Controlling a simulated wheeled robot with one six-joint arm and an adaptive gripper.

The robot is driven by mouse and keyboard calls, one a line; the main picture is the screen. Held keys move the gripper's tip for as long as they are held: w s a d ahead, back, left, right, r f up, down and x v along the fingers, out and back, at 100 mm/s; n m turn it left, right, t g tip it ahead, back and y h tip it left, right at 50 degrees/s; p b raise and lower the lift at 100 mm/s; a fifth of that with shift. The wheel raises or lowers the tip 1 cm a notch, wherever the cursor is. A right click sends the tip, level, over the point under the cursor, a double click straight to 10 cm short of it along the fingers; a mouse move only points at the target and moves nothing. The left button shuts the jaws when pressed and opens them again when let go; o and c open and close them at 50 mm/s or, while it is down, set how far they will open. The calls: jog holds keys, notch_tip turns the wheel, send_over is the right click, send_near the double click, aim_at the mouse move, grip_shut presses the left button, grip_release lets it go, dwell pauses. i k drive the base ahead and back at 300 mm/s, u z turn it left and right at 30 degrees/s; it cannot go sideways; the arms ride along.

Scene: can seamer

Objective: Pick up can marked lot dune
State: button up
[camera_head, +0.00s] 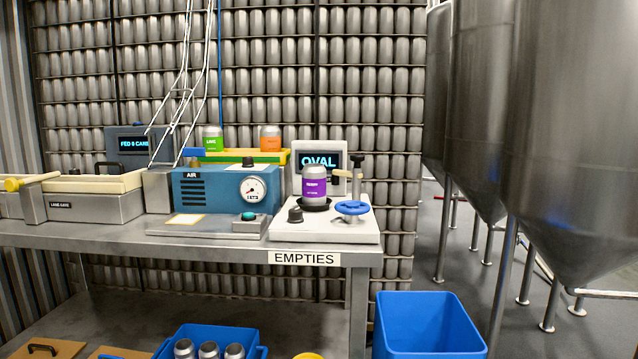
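Several cans are in view, but I cannot read "dune" on any of them. A purple-labelled can (314,186) stands upright on the white seamer (325,226), whose screen reads OVAL. A green-labelled can (213,139) and an orange-labelled can (270,138) stand behind the blue AIR unit (208,190), by a yellow-edged green ledge (242,157). Three plain silver cans (208,350) show in a blue bin (222,335) on the lower shelf, cut off by the bottom edge. My gripper is not in view.
The steel bench (205,238) carries a feed lane (92,204) at left and a blue handwheel (352,208) on the seamer. An empty-looking blue bin (427,325) stands on the floor at right. Large steel tanks (580,130) fill the right side. Stacked cans line the back.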

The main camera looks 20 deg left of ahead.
aim_at(314, 174)
jog(key=u, duration=0.75)
jog(key=i, duration=0.8)
jog(key=u, duration=0.9)
